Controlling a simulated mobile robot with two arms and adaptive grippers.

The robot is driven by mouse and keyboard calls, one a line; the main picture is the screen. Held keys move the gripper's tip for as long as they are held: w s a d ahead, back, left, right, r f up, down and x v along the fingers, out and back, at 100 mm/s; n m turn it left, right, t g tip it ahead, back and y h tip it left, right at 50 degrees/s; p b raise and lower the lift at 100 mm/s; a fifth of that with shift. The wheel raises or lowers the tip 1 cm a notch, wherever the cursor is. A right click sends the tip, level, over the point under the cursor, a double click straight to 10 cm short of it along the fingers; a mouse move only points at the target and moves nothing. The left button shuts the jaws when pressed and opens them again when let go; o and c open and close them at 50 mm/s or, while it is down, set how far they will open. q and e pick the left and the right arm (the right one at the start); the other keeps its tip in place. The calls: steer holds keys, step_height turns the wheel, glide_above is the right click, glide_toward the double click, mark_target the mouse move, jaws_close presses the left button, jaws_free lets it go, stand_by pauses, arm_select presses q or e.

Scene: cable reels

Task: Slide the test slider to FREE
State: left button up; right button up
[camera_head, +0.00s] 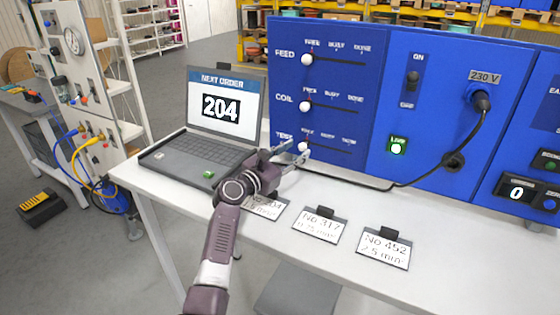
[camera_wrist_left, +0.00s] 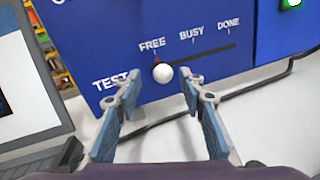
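The test slider's white knob (camera_head: 302,147) is on the lowest row of the blue panel (camera_head: 375,122), at the left end of its slot. In the left wrist view the knob (camera_wrist_left: 163,73) is under the word FREE, beside a small red mark, with BUSY and DONE further right. My left gripper (camera_head: 285,152) is in front of the panel by the TEST row. Its fingers (camera_wrist_left: 158,88) are apart in the left wrist view, one on each side of the knob's line, with nothing between them. My right gripper is not in view.
The feed knob (camera_head: 306,60) and coil knob (camera_head: 305,106) sit above, also at the left. A laptop (camera_head: 208,120) showing 204 stands left of the gripper. Cards (camera_head: 319,224) lie on the white table (camera_head: 300,268). A black cable (camera_head: 440,168) runs along the panel's foot.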

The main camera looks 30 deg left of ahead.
arm_select(q)
steer(key=v, duration=1)
steer(key=shift+s+a, duration=0.25)
steer(key=shift+s, duration=0.05)
steer(key=shift+s+f, duration=0.1)
